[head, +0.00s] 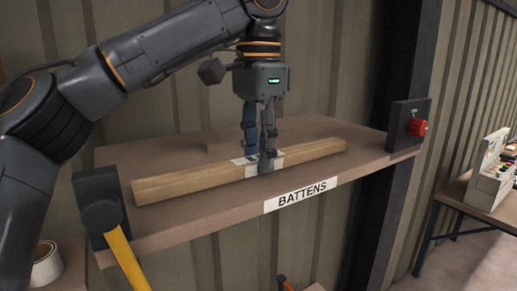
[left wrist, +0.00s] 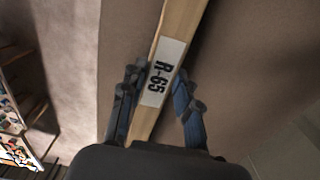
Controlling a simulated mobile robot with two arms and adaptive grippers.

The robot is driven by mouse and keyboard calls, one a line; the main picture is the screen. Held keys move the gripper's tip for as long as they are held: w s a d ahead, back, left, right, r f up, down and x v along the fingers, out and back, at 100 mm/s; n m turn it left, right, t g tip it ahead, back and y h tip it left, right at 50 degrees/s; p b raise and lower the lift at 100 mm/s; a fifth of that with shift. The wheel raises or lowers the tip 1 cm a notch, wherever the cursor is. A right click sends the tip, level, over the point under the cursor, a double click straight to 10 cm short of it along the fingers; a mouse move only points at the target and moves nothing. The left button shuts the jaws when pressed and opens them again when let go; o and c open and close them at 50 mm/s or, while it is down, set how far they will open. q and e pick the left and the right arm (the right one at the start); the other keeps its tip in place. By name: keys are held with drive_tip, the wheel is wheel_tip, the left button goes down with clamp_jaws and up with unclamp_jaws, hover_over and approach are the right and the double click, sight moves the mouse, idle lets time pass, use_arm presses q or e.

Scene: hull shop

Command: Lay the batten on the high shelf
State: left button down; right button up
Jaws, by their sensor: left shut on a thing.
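The batten (head: 190,181) is a long pale wooden bar with a white label around its middle. It lies lengthwise along the high shelf (head: 230,217), a brown board with a BATTENS sign on its front edge. It looks to be on or just above the board; I cannot tell if it touches fully. My left gripper (head: 258,160) points down and is shut on the batten at its label. In the left wrist view the batten (left wrist: 180,30) runs between the two fingers (left wrist: 157,100), and its label reads R-65. My right gripper is not in view.
A black block with a yellow handle (head: 119,248) is at the shelf's left end. A red button (head: 417,127) on a dark plate is at the right end. A ribbed wall stands behind. A bench with boxes (head: 492,172) is at right, a tape roll (head: 46,265) lower left.

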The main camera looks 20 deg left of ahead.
use_arm(q)
drive_tip(key=shift+s+d, duration=0.1)
drive_tip(key=shift+s, duration=0.1)
drive_tip(key=c, duration=1.1)
unclamp_jaws()
drive_tip(key=shift+o, duration=0.6)
drive_tip(key=shift+w, duration=0.1)
wheel_tip(320, 180, up, 7)
drive_tip(key=shift+d, duration=0.1)
drive_tip(key=shift+r, duration=0.35)
